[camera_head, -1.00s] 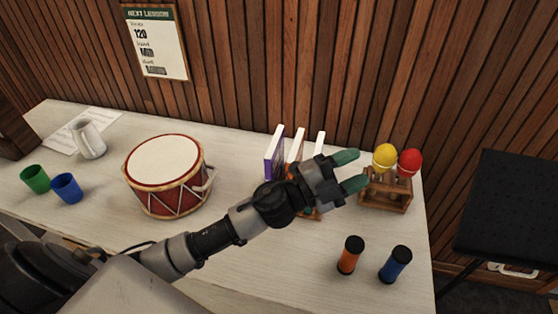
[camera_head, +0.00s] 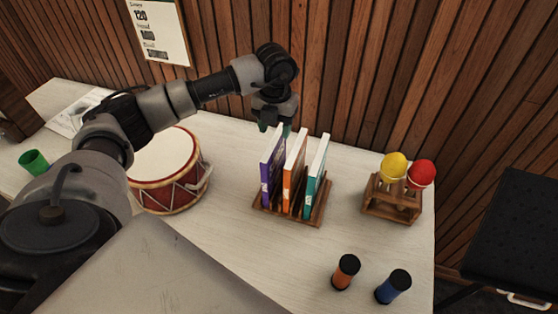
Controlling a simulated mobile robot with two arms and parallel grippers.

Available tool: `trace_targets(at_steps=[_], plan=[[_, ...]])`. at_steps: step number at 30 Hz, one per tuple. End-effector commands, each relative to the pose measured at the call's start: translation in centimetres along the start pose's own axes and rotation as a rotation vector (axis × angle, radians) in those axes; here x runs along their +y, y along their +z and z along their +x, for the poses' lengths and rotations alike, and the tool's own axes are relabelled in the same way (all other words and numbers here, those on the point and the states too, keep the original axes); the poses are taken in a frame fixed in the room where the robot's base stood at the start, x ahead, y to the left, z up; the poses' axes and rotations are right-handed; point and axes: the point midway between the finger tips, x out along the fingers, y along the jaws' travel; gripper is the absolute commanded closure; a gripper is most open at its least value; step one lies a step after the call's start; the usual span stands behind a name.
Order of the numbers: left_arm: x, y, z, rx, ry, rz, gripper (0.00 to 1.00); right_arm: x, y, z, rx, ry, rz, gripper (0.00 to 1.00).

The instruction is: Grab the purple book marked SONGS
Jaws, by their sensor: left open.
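The purple book (camera_head: 266,180) stands upright at the left end of a wooden rack (camera_head: 318,216), its spine facing me. The spine lettering is too small to read. An orange book (camera_head: 289,188) and a teal book (camera_head: 312,183) stand to its right in the same rack. My left gripper (camera_head: 276,127) is open and points down just behind and above the top of the purple book. Its fingertips are partly hidden by the books, and I cannot tell whether they touch one. My right gripper is not in view.
A red drum (camera_head: 172,195) stands left of the rack, partly behind my left arm. A wooden holder with yellow (camera_head: 394,165) and red maracas (camera_head: 421,173) stands to the right. Orange (camera_head: 345,271) and blue shakers (camera_head: 393,287) stand in front. The slatted wall is close behind.

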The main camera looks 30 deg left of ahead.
Motion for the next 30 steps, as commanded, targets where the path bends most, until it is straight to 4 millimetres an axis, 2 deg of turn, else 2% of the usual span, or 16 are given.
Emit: trace_targets(at_steps=[4,10,16,21,29,30], plan=[[-0.1,-0.1,2.3,0.005,-0.002,0.001,0.5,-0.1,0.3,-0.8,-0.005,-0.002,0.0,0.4],[-0.1,-0.1,3.9,0.003,-0.004,0.004,0.5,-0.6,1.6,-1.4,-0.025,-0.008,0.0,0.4],[0.3,0.1,6.4,0.006,-0.003,0.003,0.5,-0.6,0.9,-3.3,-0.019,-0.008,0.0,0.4],[0.2,0.1,8.6,0.003,-0.006,0.004,0.5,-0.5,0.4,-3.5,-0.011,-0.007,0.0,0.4],[0.2,0.2,9.0,0.0,-0.007,0.005,0.5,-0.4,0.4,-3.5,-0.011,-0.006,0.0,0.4],[0.2,0.2,9.0,0.0,-0.007,0.005,0.55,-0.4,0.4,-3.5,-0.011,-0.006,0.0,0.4]])
